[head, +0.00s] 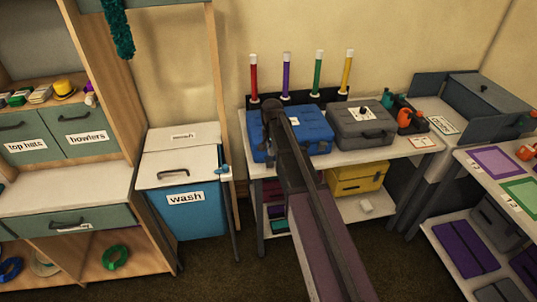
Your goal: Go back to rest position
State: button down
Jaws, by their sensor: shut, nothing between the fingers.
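My arm reaches from the bottom of the head view up across the middle, over the front of the white table (350,160). Its dark far end overlaps the blue case in the picture. I cannot make out any fingers of my gripper; it is hidden or out of frame. I see nothing held along the visible arm. The blue case (315,130) lies shut on the table, partly hidden behind the arm.
A grey case (362,130) and orange and teal props (408,118) stand right of the blue case. Several coloured wands (318,72) stand behind. A blue wash bin (187,209) and shelf unit (65,190) are left; a card table (500,175) is right.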

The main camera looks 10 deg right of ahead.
jog(key=shift+s, duration=0.1)
jog(key=s+n, duration=0.6)
jog(key=s, duration=1.7)
